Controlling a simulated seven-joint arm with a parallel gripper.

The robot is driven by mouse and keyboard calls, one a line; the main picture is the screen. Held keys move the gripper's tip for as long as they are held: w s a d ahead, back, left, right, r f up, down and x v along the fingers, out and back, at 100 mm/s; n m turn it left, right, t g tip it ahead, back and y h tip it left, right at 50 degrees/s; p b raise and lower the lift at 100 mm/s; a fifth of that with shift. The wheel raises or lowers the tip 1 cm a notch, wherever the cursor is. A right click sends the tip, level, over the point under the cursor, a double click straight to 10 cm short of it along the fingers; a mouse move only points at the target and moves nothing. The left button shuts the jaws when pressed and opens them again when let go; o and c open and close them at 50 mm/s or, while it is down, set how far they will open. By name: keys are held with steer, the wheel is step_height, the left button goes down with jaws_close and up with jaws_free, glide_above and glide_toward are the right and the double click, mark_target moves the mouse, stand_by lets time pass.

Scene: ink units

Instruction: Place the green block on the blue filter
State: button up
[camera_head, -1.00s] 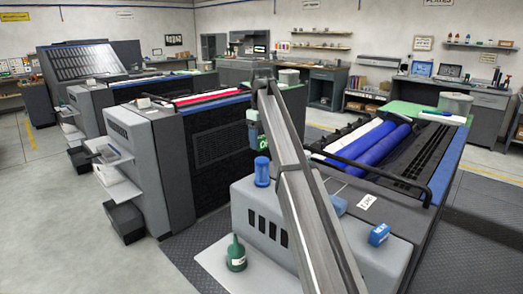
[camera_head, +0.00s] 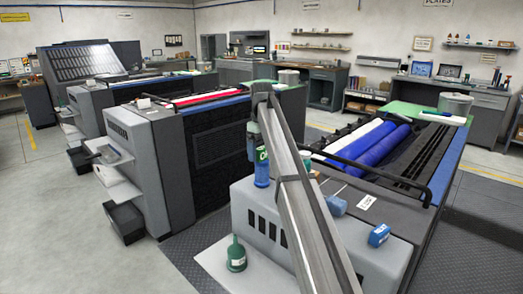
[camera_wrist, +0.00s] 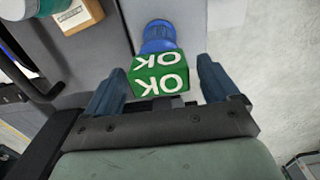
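The green block (camera_head: 262,155), with white OK lettering, sits on top of the blue filter (camera_head: 262,176), which stands on the grey machine housing. The wrist view shows the green block (camera_wrist: 160,75) between my fingers, with the blue filter (camera_wrist: 158,36) showing beyond it. My gripper (camera_wrist: 164,73) is open around the block. A gap shows between each finger and the block's sides. In the head view my gripper is small and partly hidden by my arm, just above the block. The contact between block and filter is partly hidden.
On the housing are a blue block (camera_head: 379,235), a blue-grey item (camera_head: 337,205) and a white card (camera_head: 369,202). A dark green bottle (camera_head: 237,254) stands on the light surface at the front left. A tan box (camera_wrist: 80,15) lies left of the filter in the wrist view.

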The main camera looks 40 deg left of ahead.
mark_target(261, 147)
steer(key=shift+r, duration=0.15)
step_height(261, 147, up, 8)
steer(key=shift+f, duration=0.2)
stand_by(0.4)
stand_by(0.4)
